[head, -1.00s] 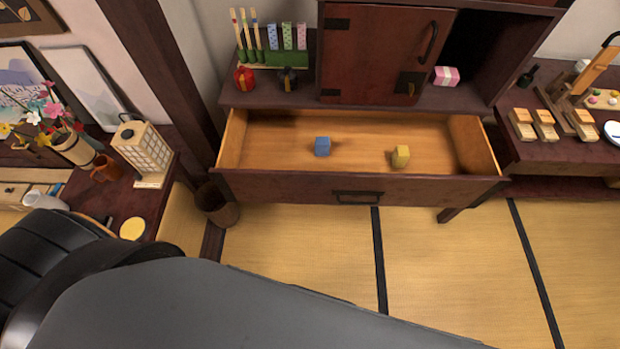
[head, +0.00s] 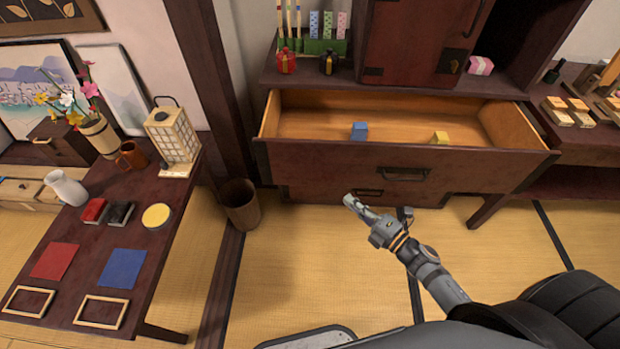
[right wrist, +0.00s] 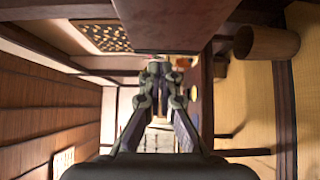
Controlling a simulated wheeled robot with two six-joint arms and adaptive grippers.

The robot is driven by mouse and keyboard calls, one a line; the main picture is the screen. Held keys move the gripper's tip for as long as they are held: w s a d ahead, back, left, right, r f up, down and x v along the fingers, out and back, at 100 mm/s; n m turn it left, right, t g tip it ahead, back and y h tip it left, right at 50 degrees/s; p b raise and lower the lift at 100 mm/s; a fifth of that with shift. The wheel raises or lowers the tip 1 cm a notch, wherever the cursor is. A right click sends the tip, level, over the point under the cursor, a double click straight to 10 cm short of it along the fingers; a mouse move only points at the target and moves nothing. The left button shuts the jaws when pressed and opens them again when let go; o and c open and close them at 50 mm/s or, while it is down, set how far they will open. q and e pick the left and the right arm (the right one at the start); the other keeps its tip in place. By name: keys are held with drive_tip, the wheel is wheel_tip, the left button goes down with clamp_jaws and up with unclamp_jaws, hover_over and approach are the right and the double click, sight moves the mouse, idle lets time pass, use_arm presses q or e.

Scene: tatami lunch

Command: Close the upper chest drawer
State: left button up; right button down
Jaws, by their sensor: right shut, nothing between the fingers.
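The upper chest drawer (head: 310,154) stands pulled open in the head view. A blue cube (head: 359,131) and a yellow cube (head: 440,138) lie inside it. Its dark handle (head: 404,174) is on the front panel. My right gripper (head: 350,202) is shut and empty, in front of and below the drawer front, left of the handle in the picture. It appears apart from the drawer. The right wrist view shows the closed fingers (right wrist: 159,70) in the middle, with a dark wooden panel close above them. My left gripper is out of view.
A lower drawer front (head: 330,190) lies under the open drawer. A waste bin (head: 241,204) stands left of the chest. A low table (head: 75,289) with coloured squares and frames is at the left. Tatami floor before the chest is largely clear.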

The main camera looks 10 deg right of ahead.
drive_tip(key=w, duration=0.2)
approach(319, 162)
drive_tip(key=x, duration=0.2)
drive_tip(key=a+x, duration=0.1)
drive_tip(key=x, duration=0.2)
drive_tip(key=shift+s+p, duration=0.1)
drive_tip(key=shift+p, duration=0.3)
drive_tip(key=shift+w+d, duration=0.2)
drive_tip(key=shift+w, duration=0.35)
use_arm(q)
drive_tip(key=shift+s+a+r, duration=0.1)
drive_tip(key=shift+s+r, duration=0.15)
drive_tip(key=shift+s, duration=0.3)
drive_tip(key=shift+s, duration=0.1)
